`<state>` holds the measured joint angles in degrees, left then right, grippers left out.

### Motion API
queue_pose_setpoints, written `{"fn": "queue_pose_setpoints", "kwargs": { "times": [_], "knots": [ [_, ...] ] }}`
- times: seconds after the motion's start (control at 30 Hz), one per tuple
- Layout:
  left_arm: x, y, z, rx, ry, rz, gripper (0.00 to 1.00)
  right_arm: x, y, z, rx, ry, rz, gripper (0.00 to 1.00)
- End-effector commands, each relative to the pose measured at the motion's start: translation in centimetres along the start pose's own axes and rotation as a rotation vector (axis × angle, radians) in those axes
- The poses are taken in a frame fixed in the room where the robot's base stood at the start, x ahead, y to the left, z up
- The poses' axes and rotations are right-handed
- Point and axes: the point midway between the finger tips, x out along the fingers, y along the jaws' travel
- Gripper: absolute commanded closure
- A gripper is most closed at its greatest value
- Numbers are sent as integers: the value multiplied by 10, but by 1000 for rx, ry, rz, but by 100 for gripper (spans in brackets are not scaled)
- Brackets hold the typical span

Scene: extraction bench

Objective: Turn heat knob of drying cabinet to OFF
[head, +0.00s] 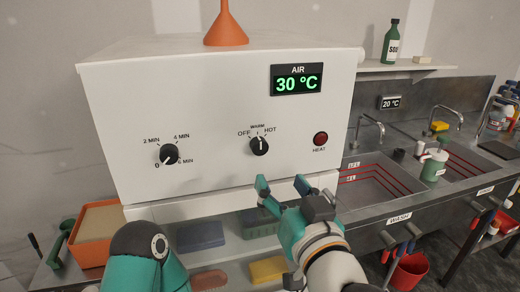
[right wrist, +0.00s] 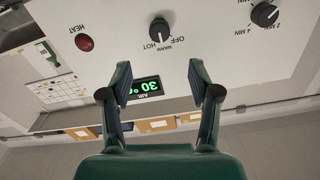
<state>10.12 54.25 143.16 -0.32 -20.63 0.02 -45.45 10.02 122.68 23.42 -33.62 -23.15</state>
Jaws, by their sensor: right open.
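The white drying cabinet (head: 215,95) fills the middle of the head view. Its black heat knob (head: 259,146) sits below the OFF, WARM and HOT labels; its white mark points roughly up, near WARM. The knob also shows upside down at the top of the right wrist view (right wrist: 159,29). My right gripper (head: 283,188) is open and empty, below the knob and slightly right of it, apart from the panel. Its two fingers (right wrist: 158,85) show spread in the right wrist view. My left arm shows at the lower left, but its gripper is out of view.
A timer knob (head: 168,154) is left of the heat knob, and a red HEAT lamp (head: 320,139) is right of it. The display (head: 297,83) reads 30 °C. An orange funnel (head: 226,28) stands on top. Sinks (head: 385,185) lie to the right.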

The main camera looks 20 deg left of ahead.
Motion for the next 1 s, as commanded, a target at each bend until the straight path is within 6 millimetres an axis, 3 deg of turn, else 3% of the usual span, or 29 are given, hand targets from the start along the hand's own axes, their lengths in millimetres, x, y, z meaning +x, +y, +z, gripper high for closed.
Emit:
{"fn": "queue_pose_setpoints", "kwargs": {
  "times": [0.3, 0.5, 0.7, 1.0],
  "knots": [
    [-20, 7, 0, 0, 0, 0, 38, 72, 1, -1, 0, -3, 2, 38],
    [-29, 11, 0, 0, 0, 0, 38, 104, 1, -1, 0, -2, 2, 38],
    [-33, 12, 0, 0, 0, 0, 38, 119, 1, 0, 1, -1, 2, 38],
    [-33, 12, 0, 0, 0, 0, 38, 121, 1, 1, 0, -1, 2, 38]
  ]
}}
